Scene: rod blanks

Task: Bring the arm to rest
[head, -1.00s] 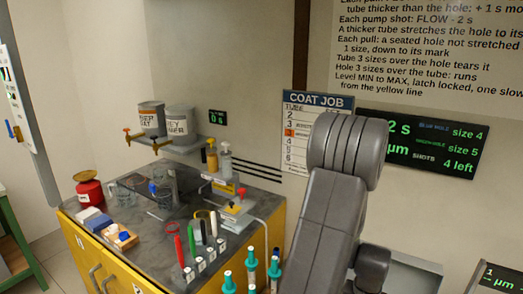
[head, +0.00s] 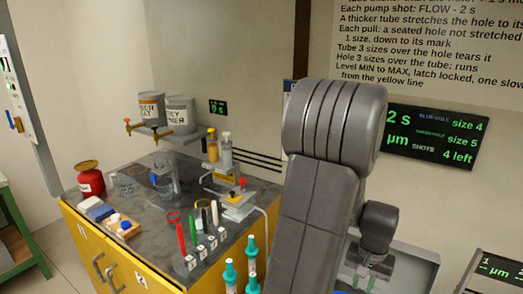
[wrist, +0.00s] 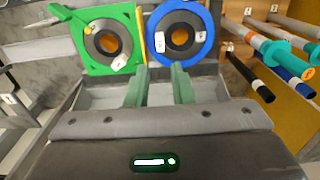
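My gripper (wrist: 160,80) shows in the wrist view with its two green fingers apart and nothing between them. Beyond the fingertips are a green square block (wrist: 76,27) with a round hole and a blue ring (wrist: 152,40) around another dark-centred hole. I cannot tell how far the fingers are from them. In the head view my grey arm (head: 320,190) stands upright in the middle, bent at the top. The gripper's fingers cannot be made out there.
A yellow-sided workbench (head: 150,222) on the left bears a red pot (head: 90,180), jars, bottles and several numbered tools. Teal-handled rods (head: 252,250) stand beside my arm. Similar rods (wrist: 280,52) stick out at the wrist view's right. A dark screen (head: 435,137) hangs right.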

